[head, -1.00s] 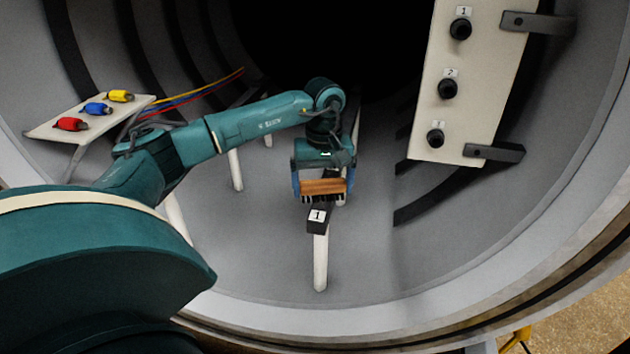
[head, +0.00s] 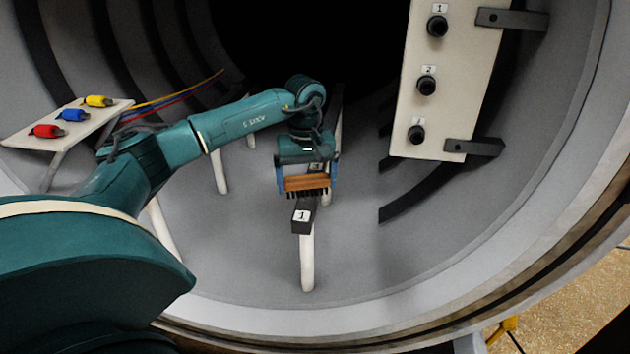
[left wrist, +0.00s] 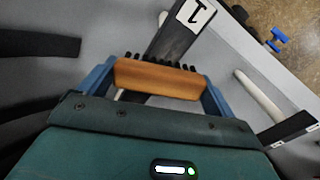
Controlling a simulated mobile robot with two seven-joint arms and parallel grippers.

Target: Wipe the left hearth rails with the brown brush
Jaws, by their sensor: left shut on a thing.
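My left gripper (head: 306,177) is shut on the brown brush (head: 306,184), whose dark bristles point down. The brush lies crosswise over a dark hearth rail (head: 303,216) with a "1" label on its near end, just behind that label. In the left wrist view the brush's wooden back (left wrist: 160,78) sits between the blue fingers, with the labelled rail (left wrist: 175,40) passing under the bristles. I cannot tell whether the bristles touch the rail. The arm and brush hide part of the rail behind. My right gripper is not in view.
A white panel with black knobs (head: 426,86) stands at the right. A small shelf (head: 100,118) with red, blue and yellow connectors is at the left. White posts (head: 307,262) hold the rail. Another labelled rail end (left wrist: 290,130) shows in the left wrist view.

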